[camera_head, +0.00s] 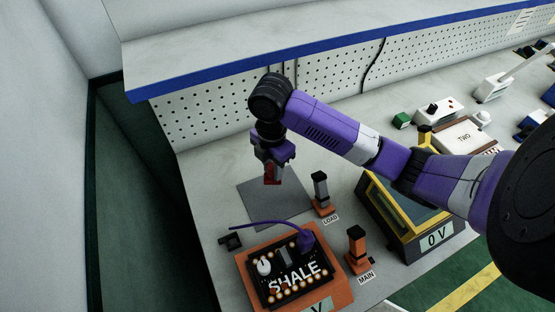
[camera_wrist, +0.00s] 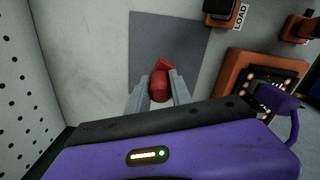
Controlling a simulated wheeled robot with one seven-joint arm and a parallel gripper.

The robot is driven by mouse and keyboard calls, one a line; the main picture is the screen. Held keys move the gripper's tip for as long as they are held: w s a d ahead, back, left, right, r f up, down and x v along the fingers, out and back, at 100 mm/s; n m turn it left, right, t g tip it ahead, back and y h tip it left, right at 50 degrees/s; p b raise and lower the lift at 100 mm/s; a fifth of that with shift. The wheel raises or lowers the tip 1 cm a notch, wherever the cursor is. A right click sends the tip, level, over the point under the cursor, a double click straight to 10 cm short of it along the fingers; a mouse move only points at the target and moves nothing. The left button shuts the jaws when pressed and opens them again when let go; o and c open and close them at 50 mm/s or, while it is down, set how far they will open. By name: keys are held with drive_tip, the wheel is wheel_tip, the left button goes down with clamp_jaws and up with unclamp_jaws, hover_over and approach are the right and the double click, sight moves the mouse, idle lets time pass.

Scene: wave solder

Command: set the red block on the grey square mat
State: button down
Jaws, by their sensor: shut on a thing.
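My gripper (camera_head: 271,179) hangs pointing down above the grey square mat (camera_head: 285,210). It is shut on a red block (camera_head: 270,172), which is partly hidden by the fingers. In the wrist view the red block (camera_wrist: 160,82) sits between the two grey fingers of my gripper (camera_wrist: 159,90), with the grey mat (camera_wrist: 170,35) beneath and beyond it. The block looks tilted or angular at its far end. I cannot tell whether it touches the mat.
An orange-and-black box marked SHALE (camera_head: 295,280) with a purple cable stands in front of the mat. The LOAD switch (camera_head: 321,190) is at the mat's right, the MAIN switch (camera_head: 357,245) nearer. A yellow-framed box (camera_head: 400,205) stands further right. A pegboard (camera_head: 215,110) rises behind.

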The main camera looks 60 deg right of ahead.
sight(273, 182)
drive_tip(key=shift+f, duration=0.1)
idle(0.3)
wheel_tip(273, 182, down, 6)
drive_tip(key=b, duration=0.5)
drive_tip(key=shift+f+b, duration=0.4)
drive_tip(key=shift+b, duration=0.2)
idle(0.5)
drive_tip(key=c, duration=1.1)
unclamp_jaws()
drive_tip(key=shift+r+p, duration=0.45)
drive_tip(key=shift+r, duration=3.5)
